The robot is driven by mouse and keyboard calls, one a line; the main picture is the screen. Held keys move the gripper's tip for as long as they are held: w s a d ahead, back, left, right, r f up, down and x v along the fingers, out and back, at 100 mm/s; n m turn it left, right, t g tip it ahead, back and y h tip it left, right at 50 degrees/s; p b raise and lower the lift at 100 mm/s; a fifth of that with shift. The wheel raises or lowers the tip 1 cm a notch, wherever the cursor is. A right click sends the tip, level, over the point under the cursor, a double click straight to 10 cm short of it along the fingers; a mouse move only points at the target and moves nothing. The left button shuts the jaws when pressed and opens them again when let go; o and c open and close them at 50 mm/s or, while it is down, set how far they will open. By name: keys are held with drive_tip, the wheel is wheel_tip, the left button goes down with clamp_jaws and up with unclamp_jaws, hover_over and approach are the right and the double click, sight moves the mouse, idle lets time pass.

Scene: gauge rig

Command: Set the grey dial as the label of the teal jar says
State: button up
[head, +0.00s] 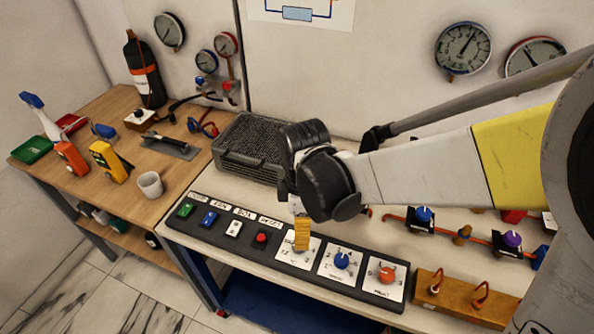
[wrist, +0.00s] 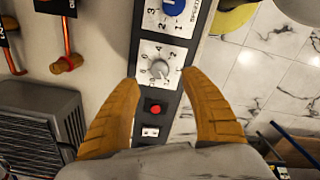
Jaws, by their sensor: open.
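The grey dial (wrist: 158,69) sits on a white numbered plate in the black panel, in the wrist view. Its pointer setting is too small to tell. My gripper (wrist: 160,76) is open, its two orange fingers on either side of the dial in that view, with no contact visible. In the head view my gripper (head: 301,245) is over the panel and hides most of the grey dial. I cannot make out a teal jar or its label; small greenish containers (head: 117,224) on the lower shelf are too small to identify.
The black panel (head: 220,240) also carries a blue dial (head: 342,260), an orange dial (head: 386,274) and several coloured switches. A dark ribbed case (head: 255,148) stands behind. Pipes with a blue valve knob (head: 424,214) are at the right. A grey cup (head: 150,184) stands on the wooden bench.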

wheel_tip(320, 180, down, 8)
drive_tip(key=b, duration=0.2)
drive_tip(key=shift+a+b, duration=0.1)
drive_tip(key=shift+b, duration=0.3)
clamp_jaws()
